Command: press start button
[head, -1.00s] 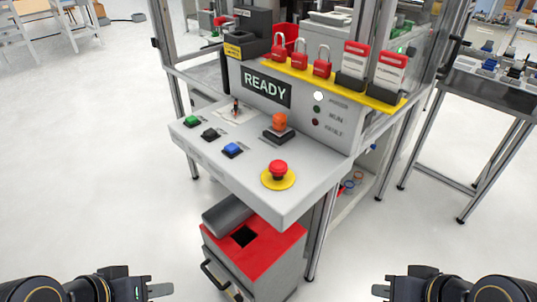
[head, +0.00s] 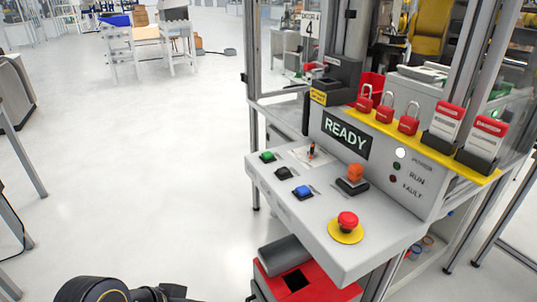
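The control panel (head: 318,218) has a sloped grey top and stands at the right of the head view. A green button (head: 267,156) is at its far left corner, with a black button (head: 283,173) and a blue button (head: 302,192) in a row towards the front. Their labels are too small to read. A red mushroom button on a yellow disc (head: 346,226) sits at the right front. The display (head: 346,133) reads READY. Part of my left arm shows at the bottom left, well apart from the panel; its fingertips are out of frame. My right gripper is out of view.
An orange knob (head: 355,173) and a small toggle (head: 311,150) stand on the panel. Red padlocks (head: 386,108) and card holders line the yellow shelf above. A red-topped bin (head: 318,284) stands below. The floor at the left is clear.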

